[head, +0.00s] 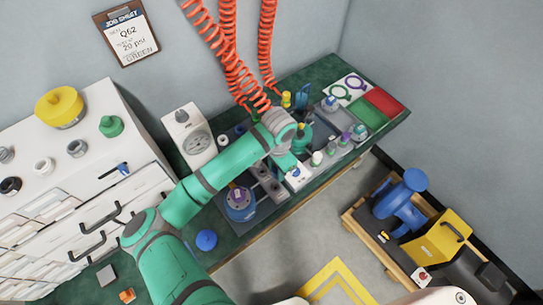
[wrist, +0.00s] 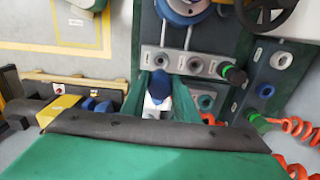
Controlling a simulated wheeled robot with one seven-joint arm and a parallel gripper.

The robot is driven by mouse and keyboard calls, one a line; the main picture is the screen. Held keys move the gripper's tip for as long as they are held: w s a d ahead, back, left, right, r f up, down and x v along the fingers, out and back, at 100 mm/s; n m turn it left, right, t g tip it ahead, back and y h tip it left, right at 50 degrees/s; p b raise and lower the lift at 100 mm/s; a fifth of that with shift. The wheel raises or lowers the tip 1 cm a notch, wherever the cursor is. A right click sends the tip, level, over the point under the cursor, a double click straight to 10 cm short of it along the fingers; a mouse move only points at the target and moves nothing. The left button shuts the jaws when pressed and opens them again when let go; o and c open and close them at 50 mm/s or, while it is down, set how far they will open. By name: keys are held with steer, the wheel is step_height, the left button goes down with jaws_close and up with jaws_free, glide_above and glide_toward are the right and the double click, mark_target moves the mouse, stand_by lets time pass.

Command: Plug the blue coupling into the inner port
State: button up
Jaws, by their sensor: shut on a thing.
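My gripper (wrist: 162,88) has two green fingers and is shut on the blue coupling (wrist: 160,84). The coupling has a blue top and a white part on the near side. In the head view my gripper (head: 292,167) is over the bench, and my arm hides the coupling. In the wrist view a grey panel with a row of round ports (wrist: 194,64) lies just beyond the coupling. The small labels are unreadable, so I cannot tell which port is the inner one. The coupling appears apart from the ports.
Green fittings (wrist: 235,75) and coiled orange hoses (wrist: 298,127) are to the right in the wrist view. A round blue vessel (head: 240,203) stands left of my gripper. A gauge box (head: 190,137) is behind. A pallet with a blue pump (head: 402,203) is on the floor.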

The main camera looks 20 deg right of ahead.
mark_target(275, 179)
steer(key=shift+w+f, duration=0.1)
steer(key=shift+f, duration=2.65)
steer(key=shift+a, duration=0.25)
steer(key=shift+f, duration=1.05)
steer(key=shift+d+f, duration=0.1)
steer(key=shift+f, duration=0.05)
steer(key=shift+f, duration=0.3)
steer(key=o, duration=1.2)
